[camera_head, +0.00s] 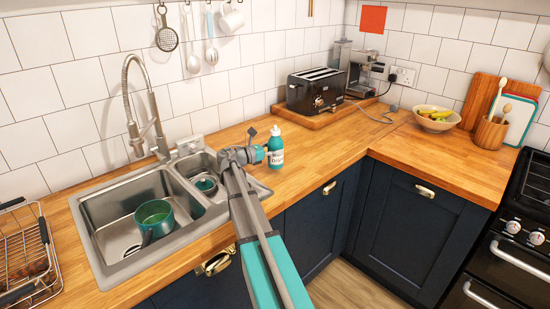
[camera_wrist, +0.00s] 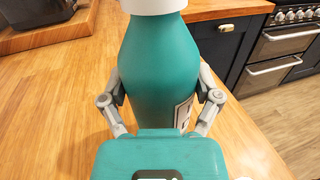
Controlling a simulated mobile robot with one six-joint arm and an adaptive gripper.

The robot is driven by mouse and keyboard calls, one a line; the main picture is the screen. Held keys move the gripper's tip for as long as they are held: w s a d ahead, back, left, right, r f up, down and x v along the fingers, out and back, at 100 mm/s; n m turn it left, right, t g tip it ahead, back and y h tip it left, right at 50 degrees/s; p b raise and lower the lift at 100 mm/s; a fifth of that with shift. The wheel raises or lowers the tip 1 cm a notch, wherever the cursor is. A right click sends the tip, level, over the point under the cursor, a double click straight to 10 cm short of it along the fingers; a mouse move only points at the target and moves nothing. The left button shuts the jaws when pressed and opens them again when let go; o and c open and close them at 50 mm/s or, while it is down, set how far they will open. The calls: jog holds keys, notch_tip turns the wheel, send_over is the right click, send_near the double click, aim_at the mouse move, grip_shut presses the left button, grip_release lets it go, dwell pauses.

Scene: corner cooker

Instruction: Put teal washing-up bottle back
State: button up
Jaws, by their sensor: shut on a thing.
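The teal washing-up bottle (camera_head: 276,150) has a white cap and a pale label. It stands upright at the wooden worktop, just right of the sink. I cannot tell whether its base touches the wood. In the wrist view the bottle (camera_wrist: 160,68) fills the middle, with its label partly showing at the right. My gripper (camera_head: 262,154) is at the bottle's left side in the head view. In the wrist view its two grey fingers (camera_wrist: 161,98) are closed on either side of the bottle. The bottle's lower part is hidden behind my gripper there.
The double sink (camera_head: 112,212) at left holds a green pot (camera_head: 154,217) and a smaller pot (camera_head: 206,185). A black toaster (camera_head: 313,92) stands on a wooden board behind the bottle. A fruit bowl (camera_head: 436,124) is farther right. The worktop (camera_head: 335,140) right of the bottle is clear.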

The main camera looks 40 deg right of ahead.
jog(key=shift+d+f+b, duration=0.1)
jog(key=shift+f+b, duration=1.25)
jog(key=shift+f, duration=0.3)
jog(key=shift+f, duration=0.1)
jog(key=o, duration=1)
jog(key=shift+c, duration=0.2)
jog(key=shift+r, duration=0.25)
jog(key=w+a, duration=0.2)
jog(key=a, duration=1)
jog(key=shift+w, duration=0.2)
jog(key=shift+d+f, duration=0.1)
